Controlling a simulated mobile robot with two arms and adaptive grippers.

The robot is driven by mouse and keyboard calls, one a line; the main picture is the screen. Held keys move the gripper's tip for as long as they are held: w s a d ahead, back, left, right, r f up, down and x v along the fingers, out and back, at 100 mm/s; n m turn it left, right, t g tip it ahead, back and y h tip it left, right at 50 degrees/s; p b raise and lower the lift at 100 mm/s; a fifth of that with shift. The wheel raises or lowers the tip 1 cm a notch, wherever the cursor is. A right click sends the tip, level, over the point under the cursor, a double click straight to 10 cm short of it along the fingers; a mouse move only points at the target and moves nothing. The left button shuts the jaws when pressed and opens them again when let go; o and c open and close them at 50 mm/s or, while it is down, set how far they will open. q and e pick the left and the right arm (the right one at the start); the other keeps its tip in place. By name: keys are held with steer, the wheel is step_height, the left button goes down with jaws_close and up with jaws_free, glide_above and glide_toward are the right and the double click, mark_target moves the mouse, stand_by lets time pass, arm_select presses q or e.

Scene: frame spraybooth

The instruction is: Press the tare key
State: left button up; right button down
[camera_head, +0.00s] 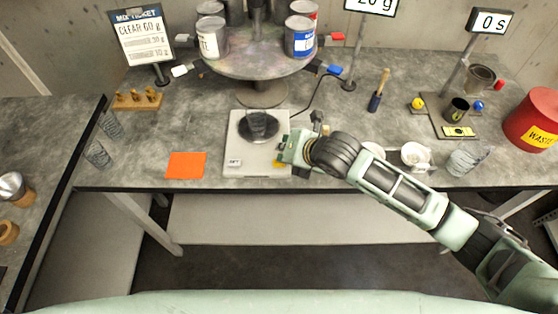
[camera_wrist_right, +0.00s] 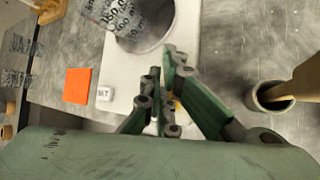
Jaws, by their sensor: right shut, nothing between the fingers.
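A pale grey scale (camera_head: 235,128) lies on the bench, with a clear measuring cup (camera_head: 259,125) on its round dark pan (camera_head: 243,136). The cup also shows in the wrist view (camera_wrist_right: 115,14). A small white key (camera_head: 234,162) with unclear dark lettering is at the scale's front left; it also shows in the wrist view (camera_wrist_right: 104,93). A yellow key (camera_head: 279,164) is at the front right, mostly covered by my gripper. My right gripper (camera_head: 288,155) is shut and empty above this corner. In the wrist view its fingers (camera_wrist_right: 162,92) hide the contact point. My left gripper is out of view.
An orange square (camera_head: 186,165) lies left of the scale. A carousel (camera_head: 255,66) with paint cans stands behind. The sign (camera_head: 370,4) reads 20 g. Right of my arm are cups and a red waste bin (camera_head: 536,115); a brush pot (camera_head: 375,102) stands behind.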

steer(key=shift+f, duration=0.45)
stand_by(0.5)
stand_by(0.3)
steer(key=shift+r+p, duration=0.9)
step_height(320, 180, up, 5)
steer(key=p, duration=0.5)
stand_by(0.5)
